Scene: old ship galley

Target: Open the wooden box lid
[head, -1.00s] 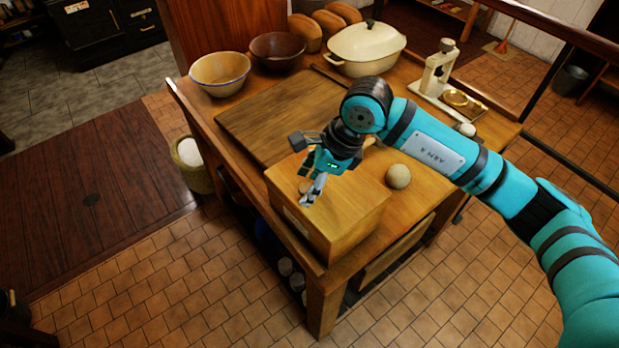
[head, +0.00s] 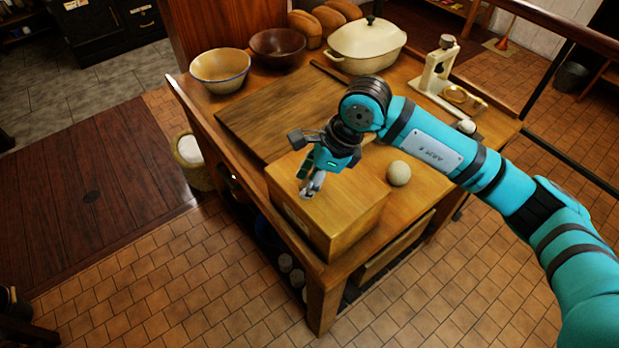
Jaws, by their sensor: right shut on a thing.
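The wooden box (head: 345,222) stands on the near corner of the wooden table, with its lid (head: 345,190) down flat on top. My right gripper (head: 308,190) reaches over the lid from the right and points down at its front left part. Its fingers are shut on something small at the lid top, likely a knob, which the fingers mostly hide. My left gripper is not in view.
A ball of dough (head: 398,173) sits just right of the box. A cutting board (head: 270,115) lies behind it. Two bowls (head: 220,70), loaves (head: 305,28), a cream pot (head: 366,45) and a scale (head: 438,70) stand along the back.

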